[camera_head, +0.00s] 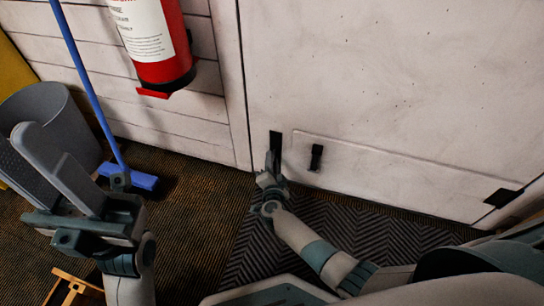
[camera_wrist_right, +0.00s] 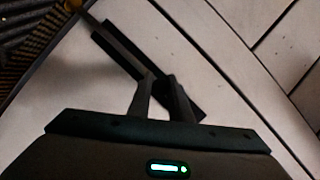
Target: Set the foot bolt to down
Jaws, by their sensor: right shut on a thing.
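The foot bolt (camera_head: 275,142) is a narrow black fitting low on the left edge of the pale door. My right gripper (camera_head: 272,167) is at its lower part and shut on it. In the right wrist view, the fingers (camera_wrist_right: 156,95) meet against the dark bolt (camera_wrist_right: 120,50), which runs toward the floor at the upper left. The fingers hide part of the bolt, and I cannot tell whether its end touches the floor. My left gripper (camera_head: 45,160) is raised at the left of the head view, open and empty.
A second black fitting (camera_head: 316,157) and a dark corner piece (camera_head: 503,197) are on the door (camera_head: 380,90). A dark mat (camera_head: 340,228) lies before it. A grey bin (camera_head: 70,120), a blue broom (camera_head: 145,182) and a red extinguisher (camera_head: 165,70) are at the left.

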